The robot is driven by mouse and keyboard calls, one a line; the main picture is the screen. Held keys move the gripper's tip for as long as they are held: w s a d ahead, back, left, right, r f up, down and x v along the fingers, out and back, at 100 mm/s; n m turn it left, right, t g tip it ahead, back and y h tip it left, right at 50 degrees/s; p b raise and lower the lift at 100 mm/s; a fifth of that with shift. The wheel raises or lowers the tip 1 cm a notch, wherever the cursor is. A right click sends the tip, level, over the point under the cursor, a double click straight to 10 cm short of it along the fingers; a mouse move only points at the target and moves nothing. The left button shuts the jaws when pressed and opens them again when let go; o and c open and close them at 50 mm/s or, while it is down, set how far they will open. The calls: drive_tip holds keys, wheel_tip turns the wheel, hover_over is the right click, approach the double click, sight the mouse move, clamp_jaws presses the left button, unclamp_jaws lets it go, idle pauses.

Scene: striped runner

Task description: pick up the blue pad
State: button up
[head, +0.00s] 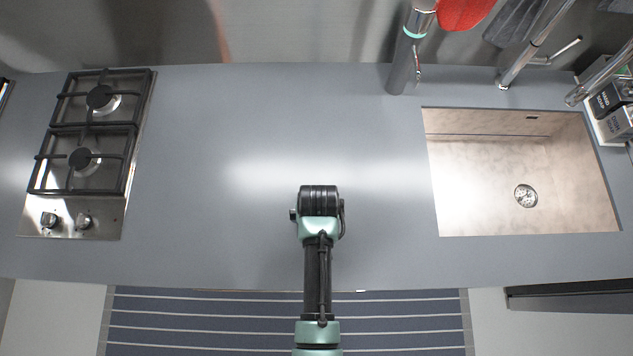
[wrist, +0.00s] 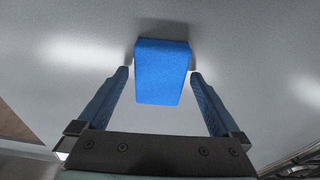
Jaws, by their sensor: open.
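The blue pad (wrist: 162,80) is a plain bright blue block on a smooth grey surface in the wrist view, with a dark shadow around its far end. My gripper (wrist: 159,74) is open, with one blue finger on each side of the pad. A gap shows between the pad and the left finger; the right fingertip is close to the pad's edge, and I cannot tell whether they touch. In the head view my arm covers the place below it, and neither the pad nor my fingers show.
The grey counter (head: 220,150) is clear between the gas hob (head: 90,150) at left and the sink (head: 500,190) at right. A striped runner (head: 200,322) lies on the floor in front.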

drive_tip(key=shift+f, duration=0.25)
idle(0.3)
drive_tip(key=c, duration=1.3)
drive_tip(key=shift+o, duration=0.2)
wheel_tip(320, 180, up, 10)
drive_tip(key=b, duration=0.1)
drive_tip(key=shift+r, duration=0.25)
